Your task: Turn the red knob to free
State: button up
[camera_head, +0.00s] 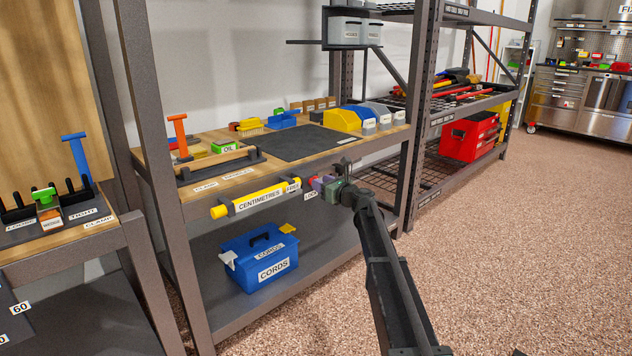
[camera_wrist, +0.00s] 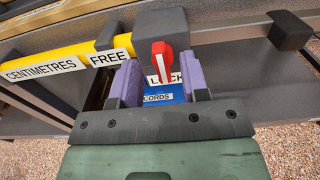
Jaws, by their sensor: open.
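The red knob (camera_wrist: 161,58) with a white stripe sits on a grey block (camera_wrist: 163,24) at the end of a yellow bar (camera_wrist: 60,58). Its stripe points down towards the LOCK label (camera_wrist: 155,79). The FREE label (camera_wrist: 108,58) lies to its left. My gripper (camera_wrist: 160,84) is open, its purple fingers on either side of the knob's lower end, with gaps visible. In the head view my gripper (camera_head: 319,184) is at the bench's front edge by the LOCK label (camera_head: 311,195), and the knob is mostly hidden.
The yellow CENTIMETRES bar (camera_head: 258,200) runs along the bench front, left of my gripper. A blue CORDS box (camera_head: 262,262) stands on the shelf below. A steel post (camera_head: 413,130) rises to the right. The floor (camera_head: 520,250) in front is clear.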

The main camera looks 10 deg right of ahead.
aim_at(308, 182)
jog(key=x, duration=0.3)
jog(key=shift+w+a, duration=0.1)
jog(key=shift+w, duration=0.15)
jog(key=c, duration=0.7)
jog(key=shift+s, duration=0.1)
jog(key=shift+n, duration=0.4)
jog(key=n, duration=0.3)
jog(key=shift+s+a+f+n, duration=0.1)
jog(key=shift+s+a+n, duration=0.1)
jog(key=shift+n, duration=0.2)
jog(key=n, duration=0.4)
jog(key=shift+s+a+f, duration=0.1)
jog(key=shift+a+f, duration=0.05)
jog(key=n, duration=0.2)
jog(key=n+b, duration=0.1)
jog(key=n, duration=0.2)
jog(key=shift+a+f, duration=0.1)
jog(key=shift+f, duration=0.1)
jog(key=n, duration=0.4)
jog(key=shift+s+f, duration=0.1)
jog(key=shift+f, duration=0.15)
jog(key=shift+n, duration=0.3)
